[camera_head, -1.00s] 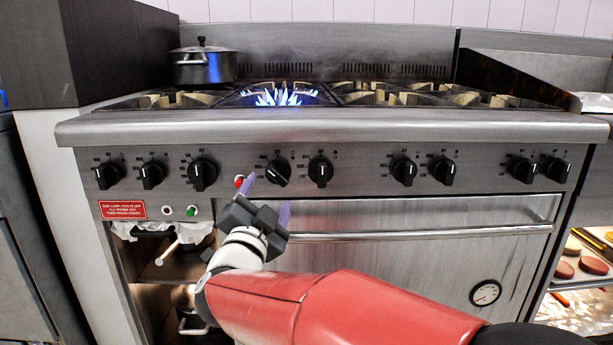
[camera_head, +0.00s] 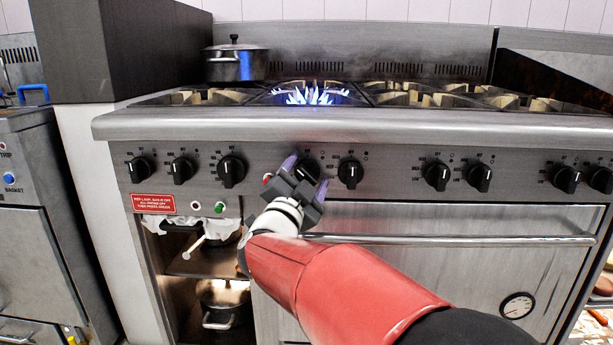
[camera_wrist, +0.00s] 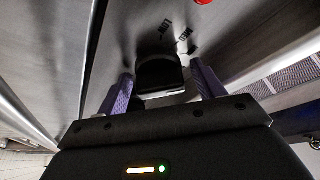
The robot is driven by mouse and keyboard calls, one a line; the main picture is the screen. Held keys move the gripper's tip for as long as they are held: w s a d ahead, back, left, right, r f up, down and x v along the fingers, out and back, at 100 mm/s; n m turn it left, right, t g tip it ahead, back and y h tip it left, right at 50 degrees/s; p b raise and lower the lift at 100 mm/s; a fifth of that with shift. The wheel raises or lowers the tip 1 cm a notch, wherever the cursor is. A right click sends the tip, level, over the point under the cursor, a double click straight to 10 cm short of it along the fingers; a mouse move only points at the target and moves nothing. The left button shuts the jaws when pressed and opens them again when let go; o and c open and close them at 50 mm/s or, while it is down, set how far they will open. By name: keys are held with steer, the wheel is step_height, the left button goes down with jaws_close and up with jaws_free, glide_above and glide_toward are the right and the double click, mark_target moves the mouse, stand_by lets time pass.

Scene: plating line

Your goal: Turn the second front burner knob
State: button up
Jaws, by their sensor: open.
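A row of black knobs runs along the steel stove's front panel. One black knob (camera_head: 309,166), right of the red lamp and below the lit burner, is partly hidden by my gripper (camera_head: 305,176). My gripper is open, with one purple fingertip on each side of that knob. In the wrist view, the dark knob (camera_wrist: 160,76) sits between the two fingers of my gripper (camera_wrist: 160,88), and a gap shows beside them. I cannot tell whether either fingertip touches it. The nearest knob to the right (camera_head: 350,173) stands upright and clear of the fingers.
Blue flames (camera_head: 310,97) burn on a hob ring above. A lidded pot (camera_head: 236,64) stands at the back left. The stove's front ledge (camera_head: 400,126) juts out above the knobs, and the oven handle (camera_head: 460,240) runs below. A fryer (camera_head: 30,210) is at the far left.

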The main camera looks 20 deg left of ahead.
steer(key=shift+c, duration=0.5)
steer(key=c, duration=0.8)
steer(key=n+y+b, duration=0.1)
steer(key=n+y, duration=0.1)
steer(key=n, duration=0.3)
steer(key=shift+d+f+t, duration=0.1)
steer(key=shift+t, duration=0.3)
steer(key=n+y, duration=0.3)
steer(key=n, duration=0.2)
steer(key=shift+b, duration=0.4)
steer(key=n+g+y, duration=0.1)
steer(key=n+y, duration=0.1)
steer(key=n, duration=0.3)
steer(key=n+y+b, duration=0.1)
steer(key=n+y, duration=0.1)
steer(key=n, duration=0.2)
steer(key=shift+n+g+y, duration=0.4)
steer(key=shift+n, duration=0.3)
